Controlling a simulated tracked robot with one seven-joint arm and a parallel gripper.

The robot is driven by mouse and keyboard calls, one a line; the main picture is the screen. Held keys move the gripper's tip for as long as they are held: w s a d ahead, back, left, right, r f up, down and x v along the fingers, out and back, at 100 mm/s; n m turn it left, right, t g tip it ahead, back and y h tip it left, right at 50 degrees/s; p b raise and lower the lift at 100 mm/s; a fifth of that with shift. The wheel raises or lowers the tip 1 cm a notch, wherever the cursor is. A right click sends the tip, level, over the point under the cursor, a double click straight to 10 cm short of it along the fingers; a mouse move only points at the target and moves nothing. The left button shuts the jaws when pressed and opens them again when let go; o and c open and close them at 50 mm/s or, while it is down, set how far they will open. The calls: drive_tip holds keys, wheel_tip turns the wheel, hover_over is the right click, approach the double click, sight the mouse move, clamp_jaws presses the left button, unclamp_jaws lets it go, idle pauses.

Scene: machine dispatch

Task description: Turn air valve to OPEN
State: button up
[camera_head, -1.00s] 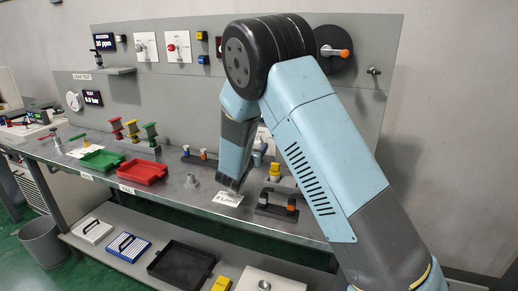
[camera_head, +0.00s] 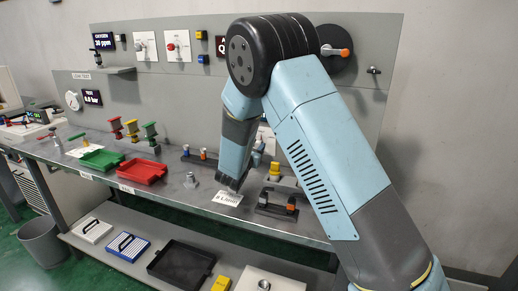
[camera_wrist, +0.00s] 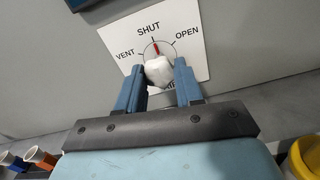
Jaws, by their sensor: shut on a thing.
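In the wrist view, a white plate (camera_wrist: 190,27) on the grey panel is marked VENT, SHUT and OPEN, with lower lettering partly hidden. A white knob (camera_wrist: 159,71) sits at its middle. A red pointer line (camera_wrist: 156,47) above the knob points close to SHUT, with OPEN to its right and VENT to its left. My gripper (camera_wrist: 160,80) is shut on the knob, one blue finger on each side. In the head view, my arm hides the knob and most of the plate.
A bench (camera_head: 165,201) with red (camera_head: 142,171) and green (camera_head: 101,159) trays runs below the panel. A yellow part (camera_wrist: 302,158) and orange-tipped parts (camera_wrist: 38,157) lie low in the wrist view. A dark display edge (camera_wrist: 82,3) is above the plate.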

drive_tip(key=m, duration=0.6)
drive_tip(key=shift+d+f, duration=0.15)
drive_tip(key=shift+d, duration=0.1)
drive_tip(key=m, duration=0.5)
drive_tip(key=shift+s+f+m, duration=0.1)
drive_tip(key=shift+m, duration=0.3)
drive_tip(key=o, duration=1)
drive_tip(key=shift+o, duration=0.2)
drive_tip(key=shift+a, duration=0.1)
